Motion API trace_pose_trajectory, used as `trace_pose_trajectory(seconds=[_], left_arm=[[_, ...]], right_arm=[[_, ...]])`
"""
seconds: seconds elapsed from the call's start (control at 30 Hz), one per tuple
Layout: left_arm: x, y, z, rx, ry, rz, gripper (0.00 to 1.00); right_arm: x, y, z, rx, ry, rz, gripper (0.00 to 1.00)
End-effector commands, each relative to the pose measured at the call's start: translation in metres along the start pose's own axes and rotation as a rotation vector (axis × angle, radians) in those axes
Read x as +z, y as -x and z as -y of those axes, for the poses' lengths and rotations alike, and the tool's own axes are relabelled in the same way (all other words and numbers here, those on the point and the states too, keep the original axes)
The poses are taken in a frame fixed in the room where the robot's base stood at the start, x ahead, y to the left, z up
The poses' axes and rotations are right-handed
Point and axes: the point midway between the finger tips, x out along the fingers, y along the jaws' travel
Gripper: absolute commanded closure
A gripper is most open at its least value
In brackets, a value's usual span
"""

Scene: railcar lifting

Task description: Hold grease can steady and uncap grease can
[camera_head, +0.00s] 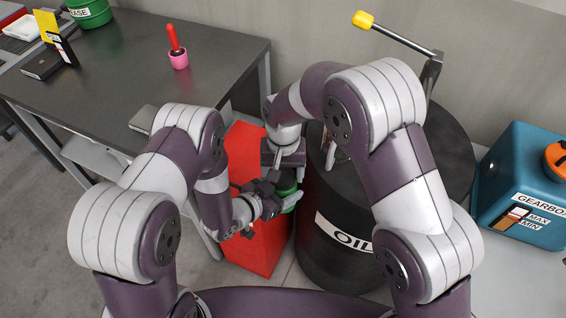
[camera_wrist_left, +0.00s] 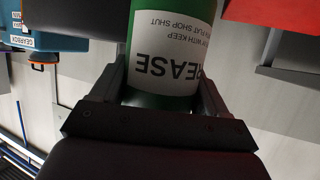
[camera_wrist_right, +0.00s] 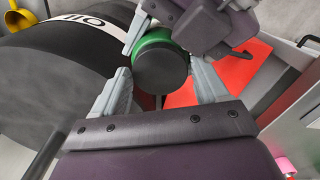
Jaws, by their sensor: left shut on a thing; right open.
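The green grease can (camera_wrist_left: 168,30) has a white label. My left gripper (camera_wrist_left: 160,88) is shut on its body, one finger on each side, and the can looks inverted in the left wrist view. In the right wrist view, the can's dark round cap (camera_wrist_right: 162,72) faces my right gripper, with a green rim (camera_wrist_right: 150,42) behind it. My right gripper (camera_wrist_right: 163,82) is open, its fingers on either side of the cap with gaps showing. In the head view, the can (camera_head: 286,190) is mostly hidden between the two grippers.
A black oil drum (camera_head: 325,245) stands just right of the can, with a yellow-handled lever (camera_head: 400,38) above. A red cabinet-like block (camera_head: 252,250) is below the grippers. A dark table (camera_head: 110,85) is at left, with a green tub (camera_head: 92,14). A blue gearbox container (camera_head: 515,170) is at right.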

Motion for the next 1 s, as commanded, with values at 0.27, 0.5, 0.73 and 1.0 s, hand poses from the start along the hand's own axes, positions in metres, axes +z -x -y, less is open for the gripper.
trace_pose_trajectory(seconds=[0.27,0.5,0.73,1.0], left_arm=[[-0.001,0.0,0.0,0.0,-0.001,-0.002,1.0],[-0.001,0.0,0.0,0.0,-0.001,-0.002,1.0],[-0.001,0.0,0.0,0.0,-0.001,-0.002,1.0],[-0.001,0.0,0.0,0.0,-0.001,-0.002,1.0]], right_arm=[[0.0,0.0,0.0,0.0,0.0,0.0,0.46],[0.0,0.0,0.0,0.0,0.0,0.0,0.11],[0.0,0.002,0.001,-0.001,0.0,-0.001,0.11],[0.0,0.041,0.001,-0.002,0.0,-0.002,0.11]])
